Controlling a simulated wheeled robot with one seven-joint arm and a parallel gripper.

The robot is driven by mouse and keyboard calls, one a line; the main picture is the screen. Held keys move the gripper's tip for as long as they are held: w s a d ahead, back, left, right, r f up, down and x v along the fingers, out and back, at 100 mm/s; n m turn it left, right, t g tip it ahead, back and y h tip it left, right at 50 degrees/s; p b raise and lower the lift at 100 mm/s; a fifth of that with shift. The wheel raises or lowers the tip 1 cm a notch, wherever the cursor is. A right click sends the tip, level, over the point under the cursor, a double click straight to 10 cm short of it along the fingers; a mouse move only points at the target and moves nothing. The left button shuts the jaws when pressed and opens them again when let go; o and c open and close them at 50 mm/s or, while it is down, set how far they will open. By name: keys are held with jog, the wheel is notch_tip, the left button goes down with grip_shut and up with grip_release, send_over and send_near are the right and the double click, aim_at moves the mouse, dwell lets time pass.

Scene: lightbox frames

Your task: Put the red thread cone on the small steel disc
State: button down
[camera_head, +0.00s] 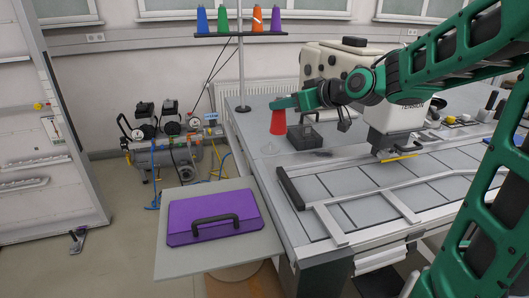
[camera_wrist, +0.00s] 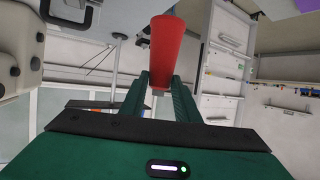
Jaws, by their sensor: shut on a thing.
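The red thread cone (camera_head: 278,124) hangs upright from my gripper (camera_head: 282,103), wide end down, above the grey table. In the wrist view the red cone (camera_wrist: 165,45) sits between the two green fingers (camera_wrist: 161,82), which are shut on its narrow end. A small pale grey shape (camera_head: 269,148), which looks like the steel disc, lies on the table below the cone. Its details are too small to make out. The cone appears apart from it.
A thread stand (camera_head: 241,34) with several coloured cones rises behind. The embroidery machine (camera_head: 345,65) and its frame (camera_head: 335,222) are to the right. A purple case (camera_head: 214,211) lies on a board at front left.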

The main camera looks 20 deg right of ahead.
jog(key=shift+m+t+h, duration=0.3)
jog(key=shift+m+h, duration=0.1)
jog(key=shift+w+f, duration=1.45)
jog(key=shift+f, duration=0.35)
jog(key=shift+w+f, duration=1.4)
jog(key=shift+f, duration=0.45)
jog(key=shift+w+f, duration=1.45)
jog(key=shift+f, duration=0.35)
jog(key=c, duration=1.4)
grip_release()
jog(key=shift+o, duration=0.2)
jog(key=v, duration=1.2)
